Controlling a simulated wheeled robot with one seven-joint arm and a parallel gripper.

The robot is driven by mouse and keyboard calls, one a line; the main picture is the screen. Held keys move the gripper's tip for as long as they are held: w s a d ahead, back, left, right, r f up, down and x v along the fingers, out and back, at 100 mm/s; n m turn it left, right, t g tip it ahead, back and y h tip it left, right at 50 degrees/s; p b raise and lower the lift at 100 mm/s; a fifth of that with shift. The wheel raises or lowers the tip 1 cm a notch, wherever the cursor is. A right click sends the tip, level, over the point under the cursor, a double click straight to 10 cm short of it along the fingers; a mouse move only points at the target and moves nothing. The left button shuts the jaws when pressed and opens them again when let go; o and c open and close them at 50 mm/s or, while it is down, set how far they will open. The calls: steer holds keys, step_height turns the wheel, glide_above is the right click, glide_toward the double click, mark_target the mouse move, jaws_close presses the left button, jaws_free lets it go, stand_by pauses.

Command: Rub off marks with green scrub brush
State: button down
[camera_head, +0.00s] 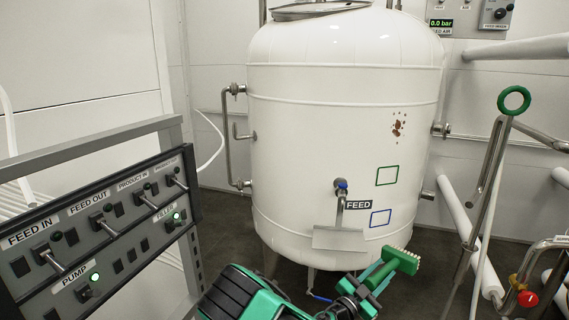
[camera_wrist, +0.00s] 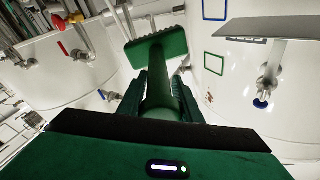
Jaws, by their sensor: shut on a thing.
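A green scrub brush (camera_head: 404,261) with pale bristles is held in my gripper (camera_head: 368,287), low in front of the white tank (camera_head: 300,130). In the wrist view the brush (camera_wrist: 156,50) points away from my gripper (camera_wrist: 160,95), whose fingers are shut around its handle. Reddish-brown marks (camera_head: 398,126) are on the tank's upper right side, well above the brush. They also show small in the wrist view (camera_wrist: 209,98). The brush is apart from the marks. A green outlined square (camera_head: 387,175) and a blue outlined square (camera_head: 381,217) are on the tank below the marks.
A tap with a blue handle (camera_head: 341,186) and a tilted grey plate (camera_head: 338,239) stick out from the tank front. A control panel (camera_head: 100,235) stands at left. A metal rod with a green ring (camera_head: 514,100) and pipes are at right.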

step_height(320, 180, up, 13)
steer(key=w+n+t+y, duration=0.2)
steer(key=n+t+y, duration=0.4)
steer(key=y, duration=0.3)
steer(key=shift+w+a+r+n+t+y, duration=0.2)
steer(key=shift+a+n+t+y, duration=0.1)
steer(key=shift+a+n+y, duration=0.1)
